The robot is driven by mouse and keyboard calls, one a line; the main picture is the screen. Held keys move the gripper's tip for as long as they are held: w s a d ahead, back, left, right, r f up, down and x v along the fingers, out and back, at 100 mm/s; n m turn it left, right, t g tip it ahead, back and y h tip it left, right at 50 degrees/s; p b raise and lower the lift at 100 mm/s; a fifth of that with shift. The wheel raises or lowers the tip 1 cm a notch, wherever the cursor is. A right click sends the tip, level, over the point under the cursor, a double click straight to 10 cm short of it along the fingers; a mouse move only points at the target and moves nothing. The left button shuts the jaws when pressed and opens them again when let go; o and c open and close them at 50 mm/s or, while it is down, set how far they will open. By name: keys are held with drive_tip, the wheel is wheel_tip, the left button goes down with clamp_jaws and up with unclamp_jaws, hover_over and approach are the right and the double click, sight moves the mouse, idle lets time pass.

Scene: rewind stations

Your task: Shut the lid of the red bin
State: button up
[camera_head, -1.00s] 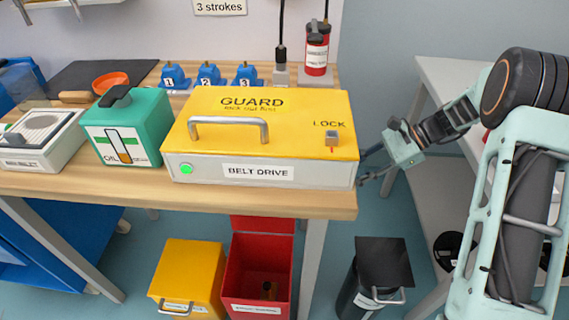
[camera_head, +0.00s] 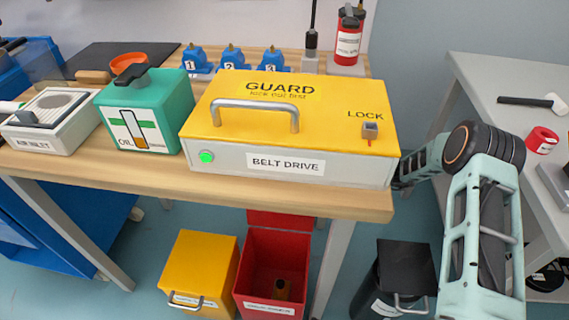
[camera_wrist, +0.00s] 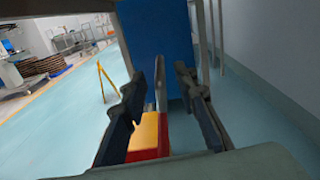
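The red bin (camera_head: 272,266) stands on the floor under the front of the table. Its lid (camera_head: 280,219) is up at the back, partly hidden by the table edge, and a small brown object (camera_head: 282,289) lies inside. In the wrist view a red surface (camera_wrist: 150,155) with yellow beside it shows low between the fingers; I cannot tell which part of the bin it is. My gripper (camera_wrist: 158,78) is open, with nothing held between its fingers. In the head view my forearm reaches down by the table's right end, and the fingers are mostly hidden there.
A shut yellow bin (camera_head: 199,265) stands left of the red one, and a black bin (camera_head: 405,268) stands to the right. The wooden table (camera_head: 340,203) overhangs the bins, with a table leg (camera_head: 333,262) close by. The yellow guard box (camera_head: 330,115) sits on top.

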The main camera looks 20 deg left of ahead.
drive_tip(key=x, duration=0.5)
drive_tip(key=shift+a+b, duration=0.15)
drive_tip(key=shift+b, duration=0.2)
clamp_jaws()
drive_tip(key=shift+s, duration=0.1)
